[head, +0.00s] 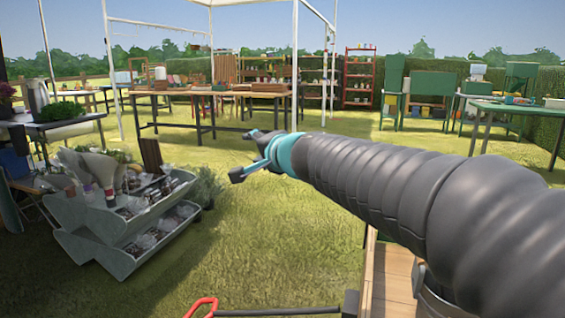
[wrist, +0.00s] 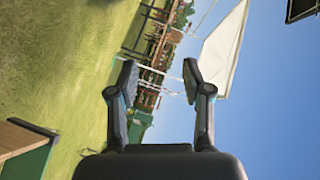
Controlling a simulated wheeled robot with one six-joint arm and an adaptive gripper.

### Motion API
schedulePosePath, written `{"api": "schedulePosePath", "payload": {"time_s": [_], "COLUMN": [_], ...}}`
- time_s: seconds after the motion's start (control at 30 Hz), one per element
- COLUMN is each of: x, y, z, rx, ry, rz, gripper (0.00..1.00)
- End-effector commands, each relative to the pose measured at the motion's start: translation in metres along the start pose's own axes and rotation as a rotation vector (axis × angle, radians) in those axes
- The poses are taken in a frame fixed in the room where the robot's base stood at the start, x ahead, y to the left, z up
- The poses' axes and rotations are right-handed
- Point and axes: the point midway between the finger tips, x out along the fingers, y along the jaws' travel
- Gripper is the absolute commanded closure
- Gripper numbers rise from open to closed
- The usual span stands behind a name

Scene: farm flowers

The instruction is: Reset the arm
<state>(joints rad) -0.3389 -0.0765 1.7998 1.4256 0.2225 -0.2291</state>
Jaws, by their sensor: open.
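My gripper (head: 243,155) is at the end of my arm, which reaches from the lower right toward the middle of the head view. It hangs in the air above the grass, apart from every object. In the wrist view my gripper (wrist: 158,80) shows its two black fingers spread apart, with nothing between them. The wrist picture is turned on its side, with grass at the left and sky at the right.
A grey tiered bin (head: 118,246) of wrapped items stands at left. A long wooden table (head: 172,93) stands behind, under a white canopy frame (head: 295,60). A green table (head: 515,108) is at right. A red-handled tool (head: 203,306) lies at the bottom. Open grass (head: 270,240) lies below the arm.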

Motion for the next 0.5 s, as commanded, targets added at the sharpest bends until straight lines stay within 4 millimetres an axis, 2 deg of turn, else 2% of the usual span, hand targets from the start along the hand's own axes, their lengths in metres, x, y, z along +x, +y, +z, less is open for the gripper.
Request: {"api": "schedulePosePath", "payload": {"time_s": [0.03, 0.17, 0.27, 0.5], "x": [-0.023, -0.076, -0.117, -0.224], "y": [0.009, 0.047, 0.085, 0.194], "z": [0.001, 0.015, 0.028, 0.054], "rx": [-0.067, -0.242, -0.365, -0.608], "ry": [-0.020, -0.101, -0.166, -0.315], "rz": [0.019, 0.103, 0.193, 0.489], "gripper": [0.51, 0.51, 0.51, 0.51]}}
